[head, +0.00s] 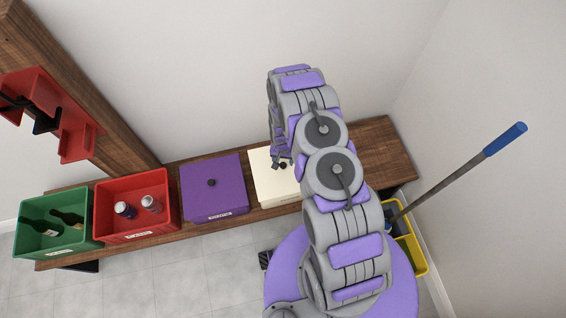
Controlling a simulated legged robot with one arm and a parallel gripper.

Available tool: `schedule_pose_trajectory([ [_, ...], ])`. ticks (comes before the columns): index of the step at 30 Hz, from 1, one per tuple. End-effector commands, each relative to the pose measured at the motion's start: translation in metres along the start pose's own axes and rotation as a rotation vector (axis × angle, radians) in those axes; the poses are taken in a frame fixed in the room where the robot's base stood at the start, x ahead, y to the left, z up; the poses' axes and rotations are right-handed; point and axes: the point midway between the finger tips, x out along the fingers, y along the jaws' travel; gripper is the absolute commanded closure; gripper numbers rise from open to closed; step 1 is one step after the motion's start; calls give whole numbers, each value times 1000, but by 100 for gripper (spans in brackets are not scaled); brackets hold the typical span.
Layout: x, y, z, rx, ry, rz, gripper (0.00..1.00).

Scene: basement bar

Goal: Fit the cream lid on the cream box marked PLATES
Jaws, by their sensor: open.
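The cream box (272,203) stands on the wooden bench, right of the purple box. Its label is too small to read, and my arm covers its right part. A flat cream top, which looks like the cream lid (263,178), lies over the box with a dark knob near its middle. I cannot tell whether the lid is fully seated. My gripper (281,162) is open, just at or above the knob, with its fingers small and partly hidden by my arm.
The wooden bench (376,149) also holds a closed purple box (213,202), a red crate (107,213) with two cans, and a green crate (27,210) with bottles. A yellow bucket (418,257) with a blue-handled mop (458,178) stands at the right. The bench's right end is clear.

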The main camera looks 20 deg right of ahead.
Motion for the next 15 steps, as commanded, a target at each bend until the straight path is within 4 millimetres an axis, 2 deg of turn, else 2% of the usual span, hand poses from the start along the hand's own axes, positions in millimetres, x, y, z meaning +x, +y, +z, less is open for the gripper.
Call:
schedule_pose_trajectory([
  [3,-24,0,0,-1,-1,1,37],
  [15,-96,0,1,1,-3,2,37],
])
